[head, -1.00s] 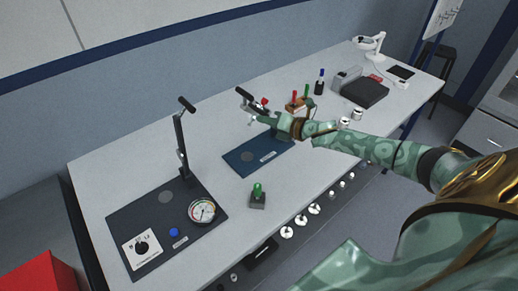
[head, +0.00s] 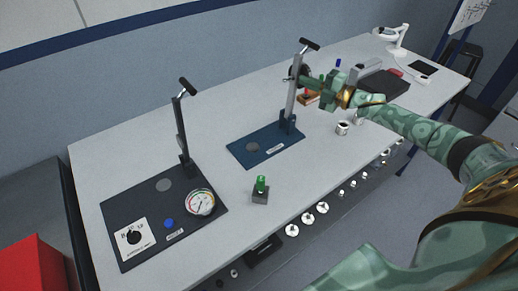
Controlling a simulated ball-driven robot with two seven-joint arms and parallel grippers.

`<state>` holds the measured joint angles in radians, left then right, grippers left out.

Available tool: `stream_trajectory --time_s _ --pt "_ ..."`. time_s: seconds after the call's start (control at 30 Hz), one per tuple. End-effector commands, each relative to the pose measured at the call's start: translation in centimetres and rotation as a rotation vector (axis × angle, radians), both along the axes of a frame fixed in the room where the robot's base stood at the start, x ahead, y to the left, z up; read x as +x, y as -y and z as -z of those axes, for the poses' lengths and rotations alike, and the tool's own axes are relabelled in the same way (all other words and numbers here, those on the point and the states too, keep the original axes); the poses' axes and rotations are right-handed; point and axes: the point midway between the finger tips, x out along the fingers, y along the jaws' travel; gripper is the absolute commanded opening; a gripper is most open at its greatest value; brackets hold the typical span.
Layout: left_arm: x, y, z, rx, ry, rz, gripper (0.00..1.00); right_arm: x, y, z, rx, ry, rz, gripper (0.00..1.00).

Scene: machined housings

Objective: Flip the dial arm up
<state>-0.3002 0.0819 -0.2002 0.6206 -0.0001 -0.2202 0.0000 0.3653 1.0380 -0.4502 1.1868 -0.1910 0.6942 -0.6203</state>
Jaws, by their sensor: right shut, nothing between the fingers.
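A blue base plate (head: 240,150) lies on the bench with a grey arm (head: 291,102) hinged at its right end. The arm stands up, close to upright, with a black crossbar handle (head: 310,44) at its top. A dark round part, perhaps the dial, shows beside the arm and is partly hidden. My right gripper (head: 297,79) is shut, with its tips at or right beside the arm's upper half; I cannot tell whether they touch. My left gripper is out of view.
A dark plate (head: 130,205) at the left carries an upright black arm (head: 182,130), a round gauge (head: 201,203) and a knob panel (head: 133,238). A block with a green top (head: 261,189) stands near the front edge. Small parts and cases stand behind my right arm.

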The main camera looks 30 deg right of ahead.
Motion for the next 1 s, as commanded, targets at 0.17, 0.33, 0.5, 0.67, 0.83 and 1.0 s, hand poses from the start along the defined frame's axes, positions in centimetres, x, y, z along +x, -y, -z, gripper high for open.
stream_trajectory --time_s 0.17,0.33,0.5,0.67,0.83,1.0 --pt "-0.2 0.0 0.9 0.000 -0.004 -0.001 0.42 0.1 0.9 0.2 0.051 -0.003 0.001 0.00" --pt "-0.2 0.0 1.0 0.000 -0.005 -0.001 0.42 0.1 1.3 0.1 0.071 -0.004 0.002 0.00" --pt "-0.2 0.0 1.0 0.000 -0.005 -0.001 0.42 0.1 1.4 0.0 0.075 -0.005 0.004 0.00" --pt "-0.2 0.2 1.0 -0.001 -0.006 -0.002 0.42 0.1 1.5 0.0 0.073 -0.004 0.006 0.00" --pt "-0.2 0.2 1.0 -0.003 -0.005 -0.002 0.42 0.1 1.6 -0.1 0.071 -0.005 0.008 0.00" --pt "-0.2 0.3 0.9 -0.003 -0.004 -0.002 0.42 0.2 1.4 -0.2 0.071 -0.003 0.008 0.00"
